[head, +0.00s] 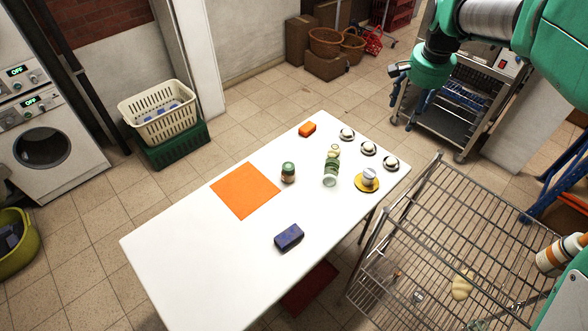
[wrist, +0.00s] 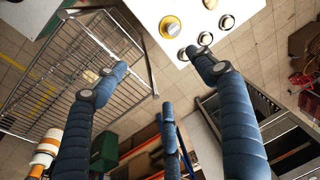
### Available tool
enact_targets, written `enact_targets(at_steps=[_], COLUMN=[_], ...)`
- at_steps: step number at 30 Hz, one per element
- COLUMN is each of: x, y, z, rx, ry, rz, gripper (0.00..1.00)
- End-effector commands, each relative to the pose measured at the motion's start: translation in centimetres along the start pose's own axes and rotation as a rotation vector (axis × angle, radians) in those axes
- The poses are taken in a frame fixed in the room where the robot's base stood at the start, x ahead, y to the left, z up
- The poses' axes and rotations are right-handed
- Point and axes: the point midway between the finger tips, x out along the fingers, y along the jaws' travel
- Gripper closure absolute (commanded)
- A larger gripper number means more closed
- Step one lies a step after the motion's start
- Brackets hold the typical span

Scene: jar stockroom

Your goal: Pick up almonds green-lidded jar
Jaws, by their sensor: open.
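A jar with a green lid and a brownish body (head: 288,173) stands upright on the white table (head: 190,255), just right of the orange mat; its label is too small to read. My gripper (head: 405,102) is at the upper right in the head view, beyond the table's far right side and well apart from the jar. In the wrist view its blue padded fingers (wrist: 160,78) are spread with nothing between them. The jar does not show in the wrist view.
A wire rack (head: 440,235) stands close on the right.

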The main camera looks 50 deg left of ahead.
Motion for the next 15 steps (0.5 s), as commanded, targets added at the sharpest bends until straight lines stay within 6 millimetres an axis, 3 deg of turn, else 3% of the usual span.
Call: enact_targets(at_steps=[1, 8, 15], x=[1.3, 6.5, 12.3], y=[-1.7, -8.6, -15.6], z=[0.0, 0.4, 2.1], rx=[-0.006, -0.013, -0.021], ry=[-0.010, -0.042, -0.074], rz=[0.003, 0.012, 0.027], gripper=[0.30, 0.30, 0.30])
